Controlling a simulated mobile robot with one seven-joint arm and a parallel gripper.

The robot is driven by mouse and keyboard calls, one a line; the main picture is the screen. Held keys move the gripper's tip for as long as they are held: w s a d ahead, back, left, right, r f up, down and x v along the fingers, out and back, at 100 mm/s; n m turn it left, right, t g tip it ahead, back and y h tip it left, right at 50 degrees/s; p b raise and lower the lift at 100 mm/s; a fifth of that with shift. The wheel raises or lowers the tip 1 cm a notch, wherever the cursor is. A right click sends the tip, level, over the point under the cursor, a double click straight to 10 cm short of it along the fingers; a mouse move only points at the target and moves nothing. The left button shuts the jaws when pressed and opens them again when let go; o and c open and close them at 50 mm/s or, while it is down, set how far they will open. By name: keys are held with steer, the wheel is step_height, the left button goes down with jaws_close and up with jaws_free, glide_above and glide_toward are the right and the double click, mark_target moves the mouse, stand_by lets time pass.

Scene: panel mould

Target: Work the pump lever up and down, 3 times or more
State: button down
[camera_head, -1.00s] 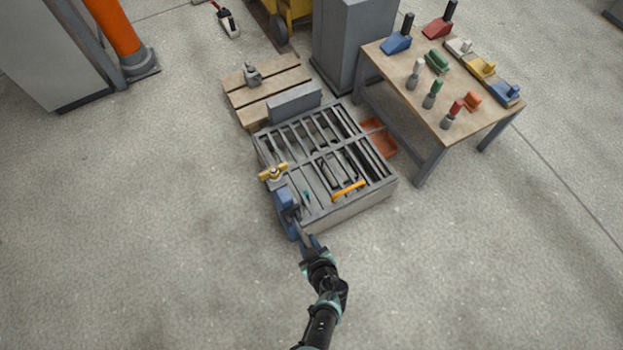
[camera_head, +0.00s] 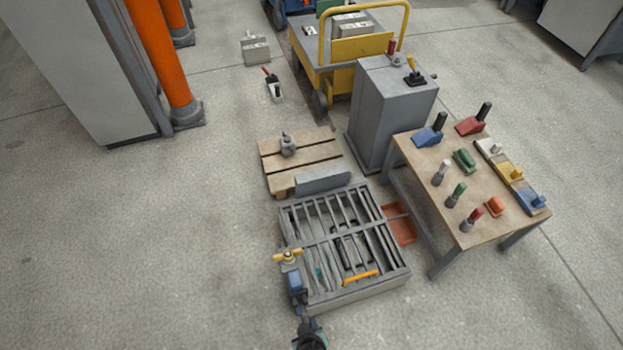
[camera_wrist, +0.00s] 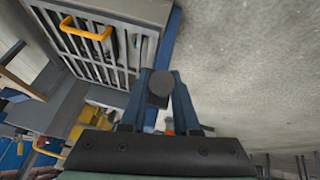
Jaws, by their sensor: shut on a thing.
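The blue pump (camera_head: 295,284) stands at the left front corner of the grey slatted mould, with a yellow cross-shaped handle (camera_head: 288,255) just behind it. My gripper (camera_head: 303,318) is low in the head view, right in front of the pump, and its fingers are hard to make out there. In the wrist view, my gripper (camera_wrist: 160,103) has its two blue fingers closed around the pump lever, whose dark round end (camera_wrist: 159,86) shows between them. The rest of the lever is mostly hidden, so its height is hard to tell.
The slatted mould (camera_head: 340,297) has an orange handle (camera_head: 360,276) at its front. A wooden pallet (camera_head: 270,165) lies behind it. A table (camera_head: 465,228) with several coloured tools and a grey cabinet (camera_head: 372,135) stand at right. Floor left of the pump is clear.

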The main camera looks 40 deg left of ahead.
steer(key=shift+d, duration=0.1)
stand_by(0.5)
steer(key=c, duration=0.6)
jaws_free()
steer(key=shift+c, duration=0.2)
steer(key=shift+r, duration=0.15)
steer(key=p+v, duration=1.2)
steer(key=p, duration=0.1)
steer(key=shift+s+r, duration=0.15)
steer(key=shift+r, duration=0.25)
